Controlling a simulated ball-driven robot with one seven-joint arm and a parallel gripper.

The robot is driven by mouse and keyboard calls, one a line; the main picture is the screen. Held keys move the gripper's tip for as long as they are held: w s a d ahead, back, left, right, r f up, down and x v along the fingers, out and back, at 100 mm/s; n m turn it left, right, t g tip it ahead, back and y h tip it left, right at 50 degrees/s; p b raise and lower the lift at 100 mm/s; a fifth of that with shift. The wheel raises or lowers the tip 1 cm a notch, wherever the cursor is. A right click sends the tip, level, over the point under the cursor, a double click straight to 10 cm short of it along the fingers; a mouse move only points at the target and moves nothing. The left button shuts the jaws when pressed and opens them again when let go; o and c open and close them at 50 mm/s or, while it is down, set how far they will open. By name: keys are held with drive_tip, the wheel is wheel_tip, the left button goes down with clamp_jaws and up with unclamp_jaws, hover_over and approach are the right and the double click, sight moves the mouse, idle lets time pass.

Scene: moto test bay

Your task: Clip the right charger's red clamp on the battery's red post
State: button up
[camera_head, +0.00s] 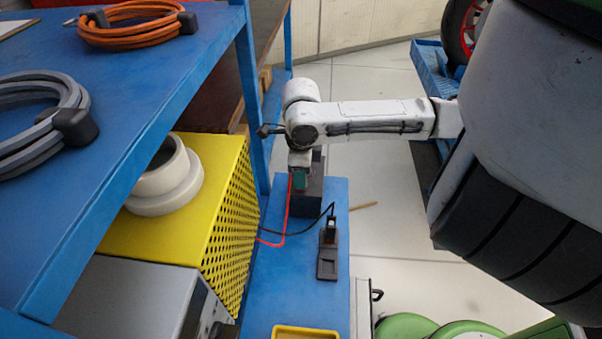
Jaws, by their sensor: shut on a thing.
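My gripper (300,180) points down at the dark battery (312,202) on the blue bench. It is shut on the red clamp, which is mostly hidden by the fingers. A red cable (288,212) runs from beside the yellow perforated box (225,225) up to my gripper. I cannot tell whether the clamp touches the battery's red post; the post is hidden. A black clamp (328,252) lies on the bench in front of the battery, with a black cable (300,233) leading to it.
A blue shelf (150,100) with orange (135,25) and grey cable coils stands at left. A grey box (130,305) sits below it. A yellow tray (305,333) is at the bench's near end. A blue upright (249,100) stands left of my gripper.

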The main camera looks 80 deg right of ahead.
drive_tip(key=o, duration=1.1)
drive_tip(key=shift+c, duration=0.2)
wheel_tip(320, 180, up, 11)
drive_tip(key=shift+f, duration=0.1)
